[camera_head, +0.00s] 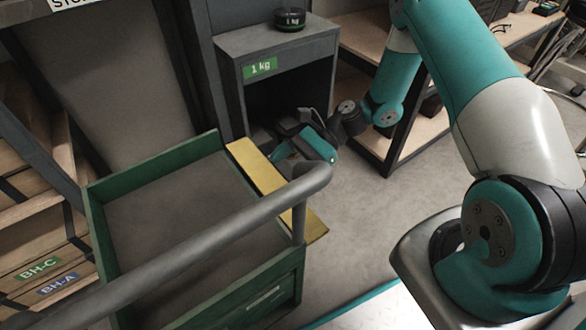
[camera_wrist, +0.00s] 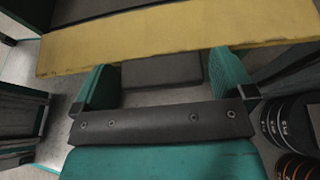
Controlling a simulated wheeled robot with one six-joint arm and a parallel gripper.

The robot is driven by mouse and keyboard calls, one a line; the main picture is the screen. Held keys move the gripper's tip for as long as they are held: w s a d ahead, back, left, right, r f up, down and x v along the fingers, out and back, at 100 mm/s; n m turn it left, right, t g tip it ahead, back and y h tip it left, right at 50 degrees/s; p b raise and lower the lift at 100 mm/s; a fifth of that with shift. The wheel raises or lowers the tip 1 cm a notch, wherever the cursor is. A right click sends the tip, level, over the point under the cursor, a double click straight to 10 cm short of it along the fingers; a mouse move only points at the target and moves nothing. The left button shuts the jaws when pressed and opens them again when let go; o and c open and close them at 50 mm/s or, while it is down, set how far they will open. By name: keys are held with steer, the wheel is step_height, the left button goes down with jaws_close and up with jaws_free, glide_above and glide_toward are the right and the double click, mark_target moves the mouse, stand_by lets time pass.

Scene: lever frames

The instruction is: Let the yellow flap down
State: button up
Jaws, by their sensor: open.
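The yellow flap (camera_head: 262,173) is a long flat panel along the right side of the green-edged cart (camera_head: 150,163). In the wrist view the flap (camera_wrist: 180,35) crosses the top of the picture as a broad yellow band. My gripper (camera_head: 285,155) is beside the flap's far half, on its outer side. In the wrist view my gripper (camera_wrist: 165,75) has its two teal fingers wide apart, with nothing clamped between them. The fingertips are close to the flap's edge; I cannot tell whether they touch it. The cart's grey handle rail hides part of the flap.
A grey cabinet (camera_head: 228,70) labelled 1 kg stands behind, with a black weight (camera_head: 290,20) on top. Wooden shelves (camera_head: 405,148) stand at the right. Dark discs (camera_wrist: 290,125) show at the wrist view's right edge. Bare floor (camera_head: 365,215) lies right of the cart.

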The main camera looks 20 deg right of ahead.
steer(key=c, duration=1.1)
steer(key=r+p, duration=0.1)
steer(key=p, duration=0.2)
steer(key=shift+a+r+h, duration=0.1)
steer(key=shift+r+h, duration=0.15)
steer(key=shift+h, duration=0.05)
steer(key=p, duration=0.3)
steer(key=shift+a+r, duration=0.15)
steer(key=shift+r, duration=0.15)
steer(key=o, duration=1.1)
steer(key=shift+f, duration=0.1)
steer(key=p+v, duration=0.4)
steer(key=v, duration=1.3)
steer(key=shift+r+p, duration=0.35)
steer(key=shift+r, duration=0.1)
steer(key=shift+s, duration=0.1)
